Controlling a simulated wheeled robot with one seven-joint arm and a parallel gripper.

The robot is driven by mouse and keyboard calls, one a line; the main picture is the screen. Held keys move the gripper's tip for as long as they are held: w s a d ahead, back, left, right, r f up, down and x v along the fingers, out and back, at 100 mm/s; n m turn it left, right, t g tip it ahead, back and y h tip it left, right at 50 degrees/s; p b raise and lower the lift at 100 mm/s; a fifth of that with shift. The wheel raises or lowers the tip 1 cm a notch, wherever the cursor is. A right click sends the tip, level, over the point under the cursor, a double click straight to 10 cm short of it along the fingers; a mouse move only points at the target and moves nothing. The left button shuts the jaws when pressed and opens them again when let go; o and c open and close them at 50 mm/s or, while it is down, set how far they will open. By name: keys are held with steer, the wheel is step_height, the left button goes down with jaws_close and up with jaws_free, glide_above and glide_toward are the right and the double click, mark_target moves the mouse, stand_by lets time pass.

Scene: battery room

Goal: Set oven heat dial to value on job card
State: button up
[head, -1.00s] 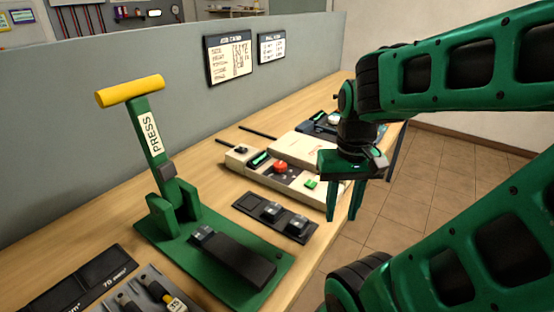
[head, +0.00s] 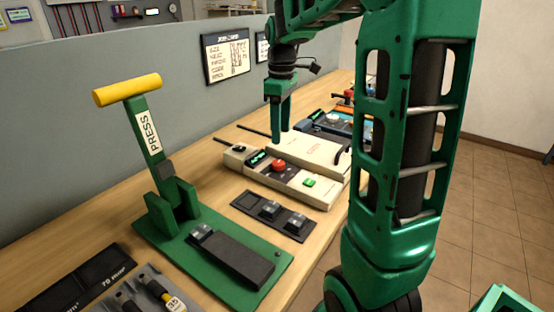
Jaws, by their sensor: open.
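The job card (head: 226,57) hangs on the grey partition, and its writing is too small to read. A cream machine (head: 262,183) on the bench, probably the oven, has a red round knob (head: 278,165), a green button (head: 310,183) and a small dark display (head: 257,158). I cannot tell which control is the heat dial. A larger cream lid or block (head: 311,152) lies at its back. My gripper (head: 279,135) is open and empty, pointing down above or behind the red knob; its exact height is unclear.
A green press (head: 152,133) with a yellow handle stands at the front left. A dark tray (head: 250,202) with small clear-topped pieces lies between press and machine. A second card (head: 262,48) is partly hidden by my arm. Blue and orange equipment (head: 340,125) stands farther back.

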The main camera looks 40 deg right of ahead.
mark_target(279, 162)
steer(key=f, duration=1.1)
steer(key=shift+w, duration=0.35)
steer(key=shift+r, duration=0.1)
steer(key=c, duration=1)
